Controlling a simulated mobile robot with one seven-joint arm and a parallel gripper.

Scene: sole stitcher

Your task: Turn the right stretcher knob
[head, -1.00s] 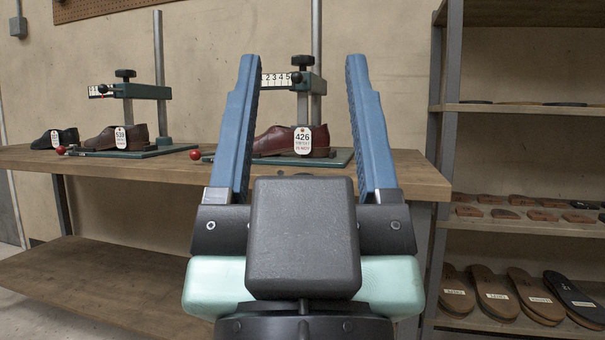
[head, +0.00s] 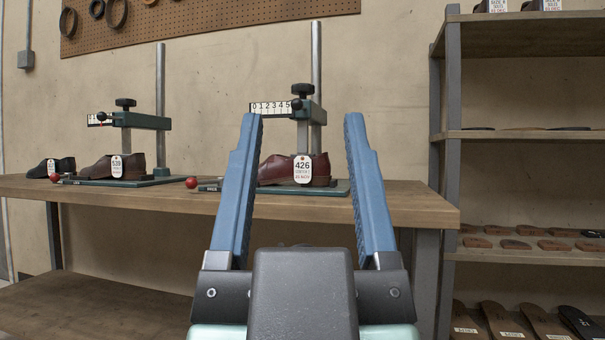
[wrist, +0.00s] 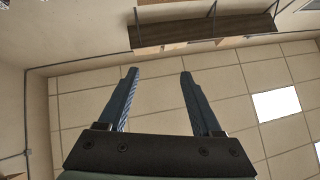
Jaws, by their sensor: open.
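The right stretcher (head: 315,140) stands on the workbench with a post, a green arm and a numbered scale (head: 270,108). Its black knob (head: 303,90) sits on top of the arm, and a smaller black ball (head: 296,104) shows at the scale's right end. A dark red shoe (head: 275,171) tagged 426 lies below. My gripper (head: 303,116) is open and empty, in front of the bench. In the head view its fingers frame the right stretcher, with the tips lower than the knob. The wrist view shows the open fingers (wrist: 159,73) against the ceiling, and no knob.
The left stretcher (head: 150,122), with its own black knob (head: 125,103) and a brown shoe, stands on the same workbench (head: 400,198). Red balls lie near the bench front. A shelf rack (head: 447,160) stands at the right. The wall behind has a pegboard (head: 200,22).

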